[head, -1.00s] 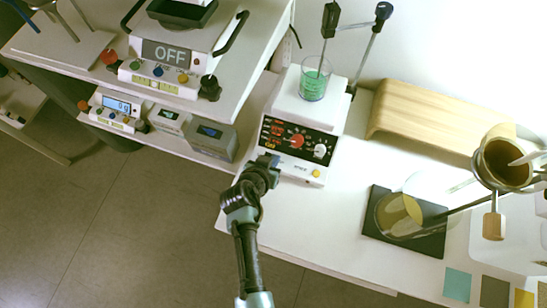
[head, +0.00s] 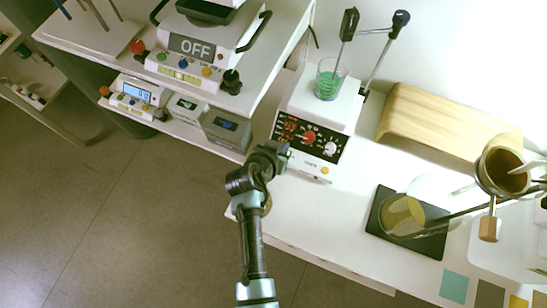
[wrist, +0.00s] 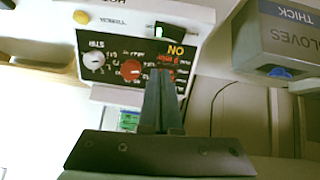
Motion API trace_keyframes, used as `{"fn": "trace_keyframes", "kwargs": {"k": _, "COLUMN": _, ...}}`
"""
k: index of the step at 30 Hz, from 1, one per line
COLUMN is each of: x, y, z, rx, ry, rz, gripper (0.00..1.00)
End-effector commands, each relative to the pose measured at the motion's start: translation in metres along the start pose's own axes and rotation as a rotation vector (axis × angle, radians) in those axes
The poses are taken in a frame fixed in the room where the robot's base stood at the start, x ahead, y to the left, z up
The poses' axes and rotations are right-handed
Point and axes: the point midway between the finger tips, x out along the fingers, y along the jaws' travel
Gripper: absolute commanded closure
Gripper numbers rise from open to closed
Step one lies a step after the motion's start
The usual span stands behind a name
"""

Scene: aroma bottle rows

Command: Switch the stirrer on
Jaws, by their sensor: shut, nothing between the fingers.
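The stirrer (head: 319,102) is a white box with a black front panel, bearing a red knob (head: 309,137), a white knob (head: 330,148) and a yellow button (head: 325,170). A glass beaker with green liquid (head: 327,84) stands on its top. My gripper (head: 284,150) is at the panel's lower left corner. The wrist view shows the panel upside down, with the red knob (wrist: 131,70), the white knob (wrist: 94,60) and a black switch with a green part (wrist: 159,33). There my shut, empty fingertips (wrist: 160,72) overlap the panel below the "ON" lettering; contact cannot be told.
A shelf at the left holds a device reading OFF (head: 193,46). Below it sit a scale (head: 137,98) and boxes, one grey (head: 227,130). A grey glove box (wrist: 280,35) is close right in the wrist view. A wooden stand (head: 440,118) and black plate (head: 432,244) lie right.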

Motion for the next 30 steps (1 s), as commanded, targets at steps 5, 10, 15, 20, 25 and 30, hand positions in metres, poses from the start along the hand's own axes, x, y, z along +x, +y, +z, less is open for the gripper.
{"fn": "trace_keyframes", "kwargs": {"k": 5, "x": -0.03, "y": 0.003, "z": 0.006, "rx": 0.0, "ry": -0.004, "rz": -0.003, "gripper": 1.0}}
{"fn": "trace_keyframes", "kwargs": {"k": 10, "x": -0.058, "y": 0.008, "z": 0.007, "rx": -0.001, "ry": -0.004, "rz": -0.003, "gripper": 1.0}}
{"fn": "trace_keyframes", "kwargs": {"k": 15, "x": -0.079, "y": 0.011, "z": 0.007, "rx": -0.001, "ry": -0.005, "rz": -0.002, "gripper": 1.0}}
{"fn": "trace_keyframes", "kwargs": {"k": 20, "x": -0.089, "y": 0.013, "z": 0.007, "rx": -0.002, "ry": -0.004, "rz": -0.002, "gripper": 1.0}}
{"fn": "trace_keyframes", "kwargs": {"k": 25, "x": -0.091, "y": 0.013, "z": 0.007, "rx": -0.003, "ry": -0.005, "rz": -0.001, "gripper": 1.0}}
{"fn": "trace_keyframes", "kwargs": {"k": 30, "x": -0.091, "y": 0.013, "z": 0.007, "rx": -0.002, "ry": -0.005, "rz": -0.001, "gripper": 1.0}}
